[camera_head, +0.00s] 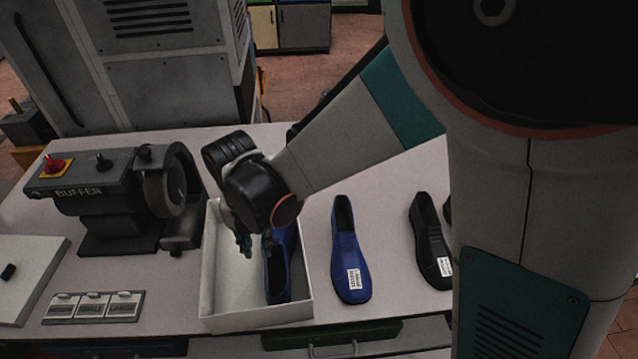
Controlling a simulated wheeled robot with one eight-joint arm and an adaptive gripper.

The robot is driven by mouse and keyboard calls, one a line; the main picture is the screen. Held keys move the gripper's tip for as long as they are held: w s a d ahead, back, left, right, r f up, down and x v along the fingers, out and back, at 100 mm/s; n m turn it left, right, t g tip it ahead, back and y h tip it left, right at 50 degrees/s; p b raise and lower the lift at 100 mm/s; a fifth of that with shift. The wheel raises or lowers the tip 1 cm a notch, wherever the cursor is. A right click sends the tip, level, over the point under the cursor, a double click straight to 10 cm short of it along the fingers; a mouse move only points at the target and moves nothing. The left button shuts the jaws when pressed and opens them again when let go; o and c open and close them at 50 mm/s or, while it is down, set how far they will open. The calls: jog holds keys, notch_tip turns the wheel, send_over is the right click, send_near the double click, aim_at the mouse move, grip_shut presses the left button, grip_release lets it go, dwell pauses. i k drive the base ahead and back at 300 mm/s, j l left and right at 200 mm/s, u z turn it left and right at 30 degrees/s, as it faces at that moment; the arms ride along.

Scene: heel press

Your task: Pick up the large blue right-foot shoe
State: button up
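A blue shoe (352,262) with a white label on its toe lies on the table, right of an open white box (257,317). I cannot read the shoe labels or tell which shoe is the right-foot one.
A black shoe (430,243) lies further right, with another dark one partly hidden behind my arm. A buffer machine (115,195) stands left of the box. Several labelled plates (93,307) and a pale board (28,272) lie at the front left.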

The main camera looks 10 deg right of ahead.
aim_at(351, 278)
jog(key=j+z, duration=0.75)
jog(key=z, duration=0.15)
